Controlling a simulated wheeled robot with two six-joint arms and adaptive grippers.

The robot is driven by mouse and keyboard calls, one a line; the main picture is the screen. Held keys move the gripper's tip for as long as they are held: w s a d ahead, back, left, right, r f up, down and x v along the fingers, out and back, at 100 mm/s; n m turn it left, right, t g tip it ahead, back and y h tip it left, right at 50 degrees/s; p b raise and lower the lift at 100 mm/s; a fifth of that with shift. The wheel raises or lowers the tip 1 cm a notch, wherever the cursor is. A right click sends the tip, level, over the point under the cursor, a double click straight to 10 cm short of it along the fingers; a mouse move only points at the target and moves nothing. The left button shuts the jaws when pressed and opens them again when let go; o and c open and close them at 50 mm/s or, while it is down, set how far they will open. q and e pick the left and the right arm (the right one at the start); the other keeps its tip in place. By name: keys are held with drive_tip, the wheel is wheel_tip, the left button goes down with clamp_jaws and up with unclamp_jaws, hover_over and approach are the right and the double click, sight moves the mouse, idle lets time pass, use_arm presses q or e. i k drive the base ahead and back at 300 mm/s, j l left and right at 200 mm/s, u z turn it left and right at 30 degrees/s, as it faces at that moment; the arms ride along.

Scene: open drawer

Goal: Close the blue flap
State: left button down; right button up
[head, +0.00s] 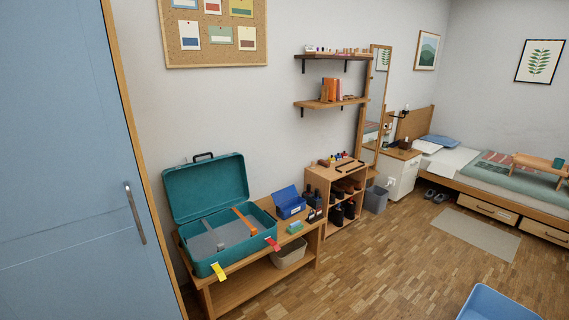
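A small blue box (291,211) sits on the wooden bench, right of an open teal suitcase. Its blue flap (284,194) is raised and tilted back, so the box stands open. The inside of the box is too small to make out. Neither of my grippers shows in the head view.
The teal suitcase (202,187) lies open on the wooden bench (240,288), with straps and tags. A small green item (295,228) lies before the box. A shoe shelf (325,178) stands to the right. A blue door (62,170) fills the left. The wooden floor (400,265) is mostly clear.

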sight(279, 197)
drive_tip(key=i+l+z, duration=0.15)
drive_tip(key=i+z, duration=0.25)
drive_tip(key=i, duration=0.3)
drive_tip(key=i+z, duration=0.4)
drive_tip(key=i, duration=0.3)
drive_tip(key=i+l+u, duration=0.2)
drive_tip(key=i+u, duration=0.25)
drive_tip(key=i, duration=0.15)
drive_tip(key=i+l+u, duration=1.05)
drive_tip(key=l, duration=0.25)
drive_tip(key=i+l+u, duration=0.1)
drive_tip(key=l, duration=0.25)
drive_tip(key=i+l+u, duration=0.15)
drive_tip(key=l, duration=0.2)
drive_tip(key=i+l+u, duration=0.1)
drive_tip(key=l, duration=0.25)
drive_tip(key=i, duration=0.05)
